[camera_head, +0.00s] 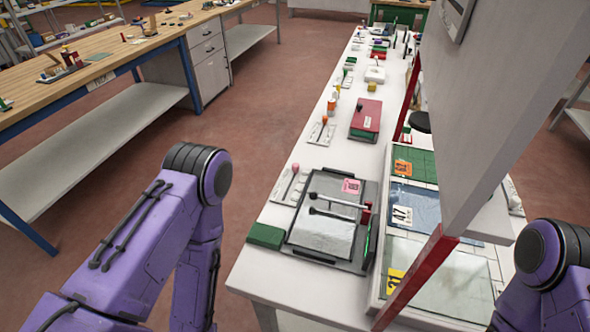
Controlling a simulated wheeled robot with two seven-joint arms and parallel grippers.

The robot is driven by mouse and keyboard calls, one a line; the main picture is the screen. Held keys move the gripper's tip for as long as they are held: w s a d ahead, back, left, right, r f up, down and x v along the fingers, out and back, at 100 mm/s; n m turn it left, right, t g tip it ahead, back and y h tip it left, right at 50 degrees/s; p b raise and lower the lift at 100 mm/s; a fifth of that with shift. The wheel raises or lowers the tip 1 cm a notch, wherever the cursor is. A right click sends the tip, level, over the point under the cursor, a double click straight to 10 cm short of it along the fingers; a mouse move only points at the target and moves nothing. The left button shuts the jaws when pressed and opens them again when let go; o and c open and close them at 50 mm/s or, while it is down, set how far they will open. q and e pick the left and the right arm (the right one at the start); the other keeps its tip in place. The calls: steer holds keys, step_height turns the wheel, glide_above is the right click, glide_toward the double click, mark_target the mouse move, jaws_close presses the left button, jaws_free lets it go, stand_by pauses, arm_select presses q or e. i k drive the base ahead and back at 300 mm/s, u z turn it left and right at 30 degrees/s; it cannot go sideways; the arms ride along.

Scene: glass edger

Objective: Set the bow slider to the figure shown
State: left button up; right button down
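A dark flat device (371,192) lies on the near end of the white bench. It carries a silver plate (322,234), two rods with dark ends (335,201), a pink label (351,186) and a small red part (366,215) at its right side. I cannot tell for sure which part is the bow slider. Any figure on the pink label is too small to read. My purple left arm shows at the lower left and part of my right arm at the lower right. Both grippers are outside the picture.
A green block (265,236) lies left of the device. To the right are sheets with number cards, one orange (403,167) and one yellow (394,281). A large grey panel (490,110) and a red post (415,277) stand over the bench's right side.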

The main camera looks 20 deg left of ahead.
mark_target(295, 166)
steer(key=k, duration=1)
steer(key=u, duration=2.2)
steer(key=i, duration=1.85)
steer(key=z, duration=3.6)
steer(key=i, duration=0.5)
steer(key=z, duration=0.1)
